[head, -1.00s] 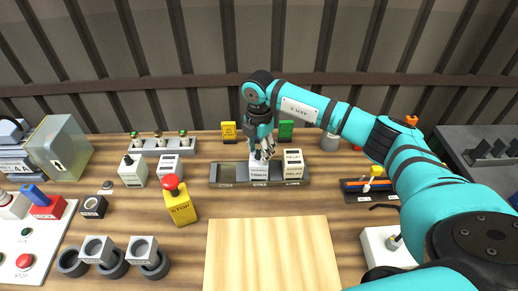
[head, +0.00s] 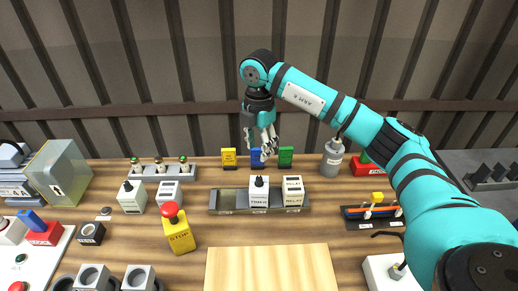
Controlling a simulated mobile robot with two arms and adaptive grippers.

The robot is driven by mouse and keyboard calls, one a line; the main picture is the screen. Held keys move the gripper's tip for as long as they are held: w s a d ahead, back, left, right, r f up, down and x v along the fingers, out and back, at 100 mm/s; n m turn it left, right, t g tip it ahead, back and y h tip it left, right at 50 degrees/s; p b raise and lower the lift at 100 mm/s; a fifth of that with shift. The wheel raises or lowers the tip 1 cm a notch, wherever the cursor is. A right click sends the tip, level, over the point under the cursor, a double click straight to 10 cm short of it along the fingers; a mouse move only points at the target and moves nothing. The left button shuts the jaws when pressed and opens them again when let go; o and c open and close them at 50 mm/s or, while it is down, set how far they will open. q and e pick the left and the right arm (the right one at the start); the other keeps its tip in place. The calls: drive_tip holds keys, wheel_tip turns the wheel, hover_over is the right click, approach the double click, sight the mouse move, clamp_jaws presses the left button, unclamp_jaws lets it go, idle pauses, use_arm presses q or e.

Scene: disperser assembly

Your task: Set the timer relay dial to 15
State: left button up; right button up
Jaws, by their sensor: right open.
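The timer relay (head: 259,196) is a white block with a black dial (head: 259,181) on top. It sits in a dark grey tray (head: 228,204), directly left of a second white block, the relay (head: 293,191). The dial's setting is too small to read. My right gripper (head: 262,150) points down above and behind the timer relay, open and empty, apart from the dial. My left gripper is not in view.
Yellow, blue and green blocks (head: 285,156) stand behind the tray, the blue one partly hidden by my gripper. A yellow stop button box (head: 176,230) stands to the left. A pale wooden board (head: 270,268) lies in front, with clear table between.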

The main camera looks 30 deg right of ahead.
drive_tip(key=shift+c, duration=0.2)
drive_tip(key=n+t+y+b, duration=0.1)
drive_tip(key=n+t+b, duration=0.35)
drive_tip(key=n, duration=1.35)
approach(259, 178)
drive_tip(key=p+x, duration=0.2)
drive_tip(key=x, duration=0.7)
drive_tip(key=shift+f+p, duration=0.1)
drive_tip(key=shift+p, duration=0.2)
clamp_jaws()
